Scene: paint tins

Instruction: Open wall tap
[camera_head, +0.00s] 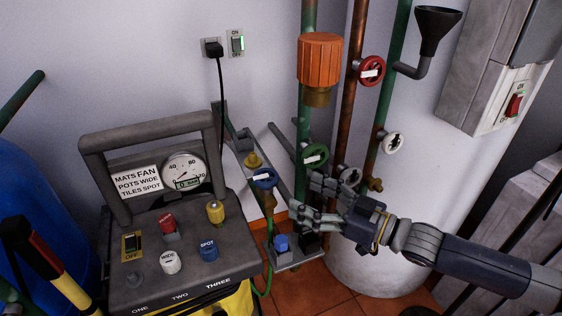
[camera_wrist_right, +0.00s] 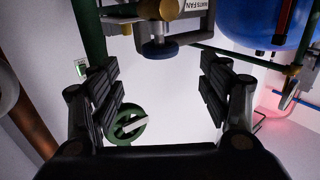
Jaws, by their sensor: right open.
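The tap with a blue round handle (camera_head: 264,178) and a brass body sits on a grey wall bracket, left of the pipes in the head view. My right gripper (camera_head: 307,202) is open and empty, just right of and slightly below this tap, with its fingers pointing left towards it. In the right wrist view the blue handle (camera_wrist_right: 157,50) shows nearly edge-on, ahead and between the two open fingers (camera_wrist_right: 160,82). No contact with it shows. My left gripper is not in view.
A green handwheel (camera_head: 315,154) on the green pipe is close above my right gripper. A red handwheel (camera_head: 370,70) and white handwheels (camera_head: 392,142) are to the right. A grey machine (camera_head: 140,282) with knobs stands left. A blue barrel (camera_head: 35,200) is at far left.

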